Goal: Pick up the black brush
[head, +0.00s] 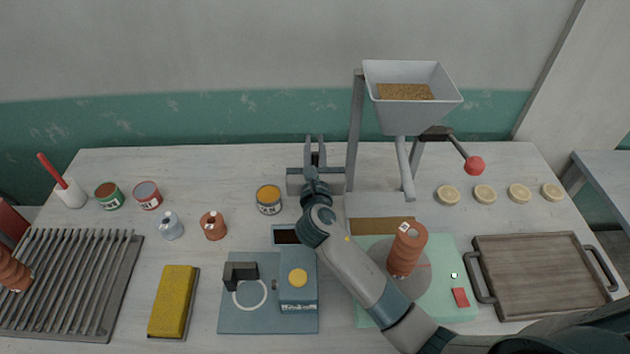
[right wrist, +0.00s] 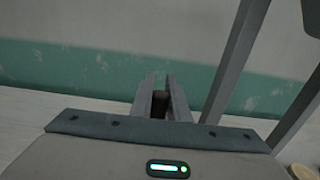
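My right gripper (head: 315,150) is at the back of the table, left of the hopper's post, with its fingers pointing to the wall. In the right wrist view its two fingers (right wrist: 160,82) stand close together with a narrow gap. A small dark thing (right wrist: 160,104) shows in that gap; it may be the black brush, but too little of it is visible to be sure. Whether the fingers press on it cannot be told. No black brush shows clearly elsewhere in the head view. My left gripper is not in view.
A hopper (head: 412,105) on a metal stand rises close to the right of the gripper. A yellow-topped tin (head: 269,199) stands to its left. Below are a blue-grey board (head: 240,318), a yellow sponge (head: 172,300), a ridged rack (head: 70,280) and a wooden tray (head: 540,275).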

